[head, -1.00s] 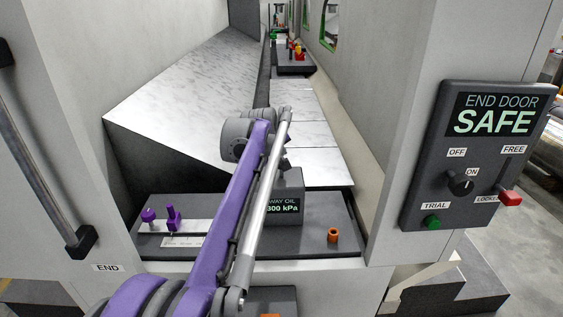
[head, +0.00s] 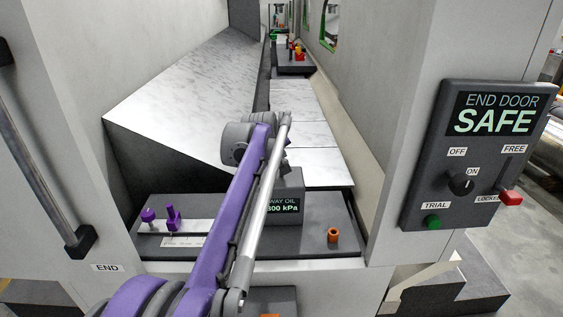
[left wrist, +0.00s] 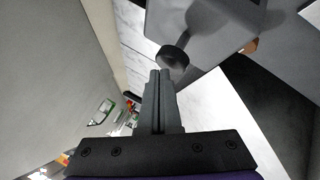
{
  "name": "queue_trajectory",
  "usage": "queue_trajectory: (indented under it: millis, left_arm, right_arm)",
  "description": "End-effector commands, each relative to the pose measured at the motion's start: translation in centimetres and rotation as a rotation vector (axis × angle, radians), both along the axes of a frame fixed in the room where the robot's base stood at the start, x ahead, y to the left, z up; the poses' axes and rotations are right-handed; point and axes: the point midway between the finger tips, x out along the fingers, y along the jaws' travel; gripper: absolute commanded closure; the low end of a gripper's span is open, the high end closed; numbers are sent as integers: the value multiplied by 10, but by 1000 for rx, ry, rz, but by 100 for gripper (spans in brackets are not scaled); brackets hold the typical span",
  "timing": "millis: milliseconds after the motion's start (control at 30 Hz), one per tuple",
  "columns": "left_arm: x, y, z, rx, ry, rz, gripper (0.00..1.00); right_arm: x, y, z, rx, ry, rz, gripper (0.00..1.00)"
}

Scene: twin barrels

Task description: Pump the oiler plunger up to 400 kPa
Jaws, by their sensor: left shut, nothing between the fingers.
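The oiler (head: 288,186) is a dark grey block on a grey ledge beyond the doorway. Its screen (head: 284,206) shows WAY OIL and a reading that looks like 300 kPa; my arm covers the left edge. In the left wrist view a round dark knob (left wrist: 174,59) on a stem, apparently the plunger, joins a grey body. My left gripper (left wrist: 160,72) is shut and empty, its fingertips close by the knob; I cannot tell whether they touch. In the head view my purple left arm hides most of the gripper and plunger. My right gripper is not in view.
A control panel (head: 477,160) reading END DOOR SAFE is on the right post. A door handle (head: 45,165) is at left. Pale sloped covers (head: 190,105) lie beyond.

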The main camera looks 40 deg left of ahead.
Motion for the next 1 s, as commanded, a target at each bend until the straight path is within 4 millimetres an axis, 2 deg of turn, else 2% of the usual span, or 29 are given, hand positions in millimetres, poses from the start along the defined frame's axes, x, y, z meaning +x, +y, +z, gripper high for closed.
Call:
queue_trajectory:
  millis: [1000]
  left_arm:
    - [0,0,-13,0,0,0,100]
  right_arm:
    - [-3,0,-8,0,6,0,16]
